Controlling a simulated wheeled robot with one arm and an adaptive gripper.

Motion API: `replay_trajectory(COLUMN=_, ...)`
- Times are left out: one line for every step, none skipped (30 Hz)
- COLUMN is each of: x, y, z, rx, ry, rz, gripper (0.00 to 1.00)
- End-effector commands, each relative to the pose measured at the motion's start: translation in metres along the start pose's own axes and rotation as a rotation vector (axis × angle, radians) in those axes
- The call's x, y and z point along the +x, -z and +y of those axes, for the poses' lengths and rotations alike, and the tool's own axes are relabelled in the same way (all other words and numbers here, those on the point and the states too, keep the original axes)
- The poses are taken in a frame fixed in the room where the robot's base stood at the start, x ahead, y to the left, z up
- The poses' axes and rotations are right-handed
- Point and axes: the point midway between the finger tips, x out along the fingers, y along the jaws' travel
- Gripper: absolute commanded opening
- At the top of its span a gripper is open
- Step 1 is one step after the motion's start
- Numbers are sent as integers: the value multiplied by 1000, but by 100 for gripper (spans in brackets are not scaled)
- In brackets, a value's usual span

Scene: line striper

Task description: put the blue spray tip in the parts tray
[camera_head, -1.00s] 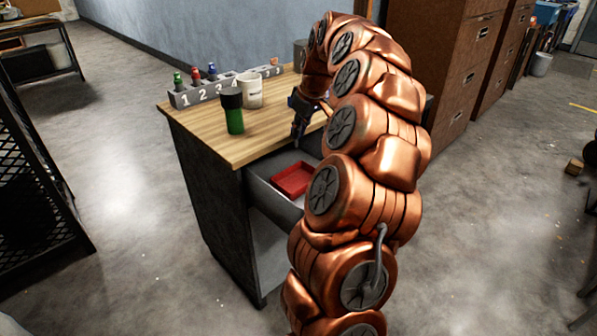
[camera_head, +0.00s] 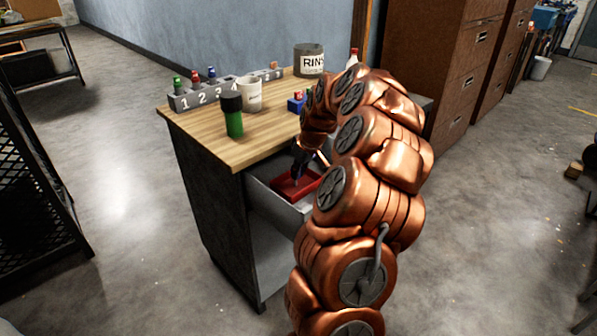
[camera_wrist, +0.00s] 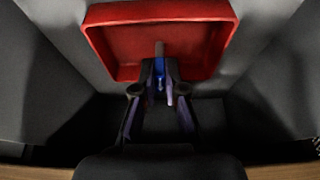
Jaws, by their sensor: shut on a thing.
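The red parts tray (camera_head: 284,193) lies in the open drawer of the workbench, and it fills the top of the wrist view (camera_wrist: 190,50). My gripper (camera_head: 296,178) points down over the tray, inside the drawer area. In the wrist view my gripper (camera_wrist: 160,78) is shut on the blue spray tip (camera_wrist: 160,67), a small blue piece with a thin greyish end. The tip appears in front of the tray's near part; I cannot tell whether it touches the tray. The tip is too small to make out in the head view.
On the bench top stand a numbered grey rack (camera_head: 190,99) with small bottles, a green bottle with a black lid (camera_head: 233,118), a white mug (camera_head: 250,96), a blue block (camera_head: 296,104) and a rinse can (camera_head: 308,60). The drawer's walls (camera_head: 268,206) surround the tray.

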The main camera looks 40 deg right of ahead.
Motion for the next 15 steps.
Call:
replay_trajectory(x=0, y=0, z=0, rx=0, ry=-1, rz=1, gripper=0)
replay_trajectory(x=0, y=0, z=0, rx=0, ry=-1, rz=1, gripper=0)
replay_trajectory(x=0, y=0, z=0, rx=0, ry=-1, rz=1, gripper=0)
replay_trajectory(x=0, y=0, z=0, rx=0, ry=-1, rz=1, gripper=0)
replay_trajectory(x=0, y=0, z=0, rx=0, ry=-1, rz=1, gripper=0)
replay_trajectory(x=0, y=0, z=0, rx=0, ry=-1, rz=1, gripper=0)
replay_trajectory(x=0, y=0, z=0, rx=0, ry=-1, rz=1, gripper=0)
replay_trajectory(x=1, y=0, z=0, rx=0, ry=0, rz=1, gripper=0)
replay_trajectory(x=2, y=-1, z=0, rx=0, ry=0, rz=0, gripper=0)
replay_trajectory(x=3, y=-1, z=0, rx=0, ry=0, rz=0, gripper=0)
replay_trajectory(x=3, y=-1, z=0, rx=0, ry=0, rz=0, gripper=0)
replay_trajectory(x=3, y=-1, z=0, rx=-1, ry=0, rz=0, gripper=13)
replay_trajectory(x=3, y=-1, z=0, rx=-1, ry=0, rz=0, gripper=17)
replay_trajectory(x=2, y=-1, z=0, rx=-1, ry=0, rz=0, gripper=20)
replay_trajectory(x=2, y=-1, z=0, rx=-1, ry=0, rz=0, gripper=24)
